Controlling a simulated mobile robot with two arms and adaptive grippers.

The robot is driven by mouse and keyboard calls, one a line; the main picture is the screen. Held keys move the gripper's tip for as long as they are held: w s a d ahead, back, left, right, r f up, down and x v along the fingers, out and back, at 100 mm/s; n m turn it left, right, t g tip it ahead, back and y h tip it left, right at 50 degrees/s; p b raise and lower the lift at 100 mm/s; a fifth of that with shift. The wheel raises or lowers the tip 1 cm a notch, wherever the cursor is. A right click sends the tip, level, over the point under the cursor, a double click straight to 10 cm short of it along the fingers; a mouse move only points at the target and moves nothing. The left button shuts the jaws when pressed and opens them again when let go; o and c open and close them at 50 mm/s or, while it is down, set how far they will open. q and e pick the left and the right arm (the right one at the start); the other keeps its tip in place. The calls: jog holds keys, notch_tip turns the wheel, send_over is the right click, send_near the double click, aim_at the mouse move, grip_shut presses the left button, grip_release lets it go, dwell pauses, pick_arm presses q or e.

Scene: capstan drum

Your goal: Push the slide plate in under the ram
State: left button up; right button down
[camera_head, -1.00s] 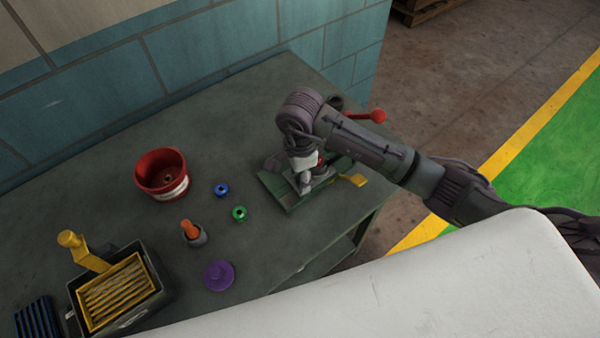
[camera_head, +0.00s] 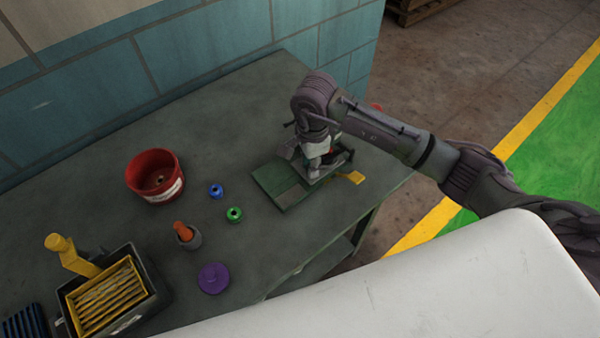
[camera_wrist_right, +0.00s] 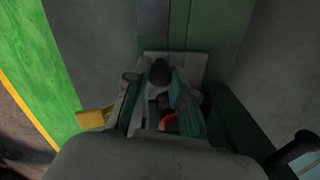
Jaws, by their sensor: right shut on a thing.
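The green press base (camera_head: 272,178) lies on the bench at the right, its left part bare. The slide plate (camera_head: 296,154) is a pale grey plate on it, mostly covered by my right gripper (camera_head: 318,168). In the right wrist view, the slide plate (camera_wrist_right: 194,62) shows beyond my right gripper (camera_wrist_right: 160,88), whose fingers are shut on its dark knob (camera_wrist_right: 160,71). The ram is hidden behind my arm; I cannot tell how far the plate is under it. My left gripper is not in view.
A yellow tab (camera_head: 352,177) sticks out at the base's right. A red ball (camera_head: 377,107) shows behind my arm. A red bucket (camera_head: 143,178), blue and green rings, an orange-topped piece (camera_head: 184,232), a purple disc (camera_head: 213,279) and a box (camera_head: 152,292) stand to the left.

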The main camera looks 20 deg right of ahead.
jog(key=shift+w+d+r, duration=0.1)
jog(key=shift+d, duration=0.05)
jog(key=c, duration=1)
grip_release()
jog(key=shift+d, duration=0.15)
notch_tip(320, 180, up, 12)
jog(key=shift+f, duration=0.1)
